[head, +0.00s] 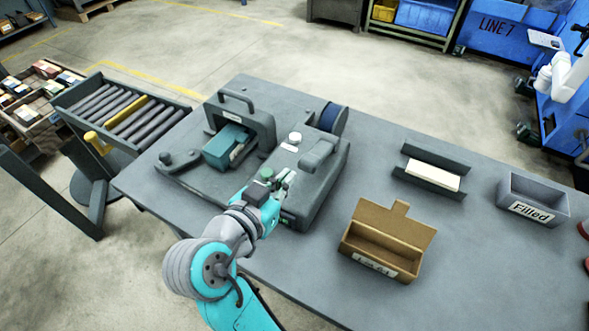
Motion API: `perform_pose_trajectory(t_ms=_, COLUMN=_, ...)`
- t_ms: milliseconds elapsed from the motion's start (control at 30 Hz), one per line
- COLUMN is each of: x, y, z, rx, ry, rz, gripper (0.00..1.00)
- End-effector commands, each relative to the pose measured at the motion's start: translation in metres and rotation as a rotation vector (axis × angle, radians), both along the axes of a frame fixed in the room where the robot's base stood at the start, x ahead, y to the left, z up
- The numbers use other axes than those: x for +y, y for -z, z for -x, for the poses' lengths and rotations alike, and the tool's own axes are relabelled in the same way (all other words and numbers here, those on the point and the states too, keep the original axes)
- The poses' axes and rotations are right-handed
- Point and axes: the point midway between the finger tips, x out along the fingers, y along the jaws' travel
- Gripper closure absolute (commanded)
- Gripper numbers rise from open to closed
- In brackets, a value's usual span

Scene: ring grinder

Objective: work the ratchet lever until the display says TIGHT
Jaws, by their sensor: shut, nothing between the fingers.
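The grey machine (322,190) stands on the table. A thick grey bar (319,153) lies on top of its right housing, and a dark arm with a round knob (166,158) is at its left end. I cannot tell which part is the ratchet lever. A small panel with a green spot (289,221) is on the housing's front; whether it is the display is unclear, and no wording can be read. My gripper (288,180) is shut and empty, over the front of the right housing beside a green knob (267,173). Whether it touches the machine is unclear, and my arm hides part of the front.
A teal block (228,139) sits under the machine's arch, and a dark blue wheel (331,117) is behind. An open cardboard box (384,247), a grey holder (434,180) and a bin marked "Filled" (533,205) stand right. A roller conveyor (120,113) adjoins left. The front right table is clear.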

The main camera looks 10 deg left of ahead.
Motion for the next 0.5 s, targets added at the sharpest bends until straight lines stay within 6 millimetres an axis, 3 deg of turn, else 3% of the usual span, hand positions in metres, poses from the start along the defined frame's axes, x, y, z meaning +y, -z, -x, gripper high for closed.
perform_pose_trajectory(t_ms=200, x=0.009, y=-0.006, z=0.023, rx=-0.001, ry=-0.001, rz=0.000, gripper=1.00)
perform_pose_trajectory(t_ms=500, x=0.010, y=-0.008, z=0.028, rx=-0.001, ry=0.000, rz=0.000, gripper=1.00)
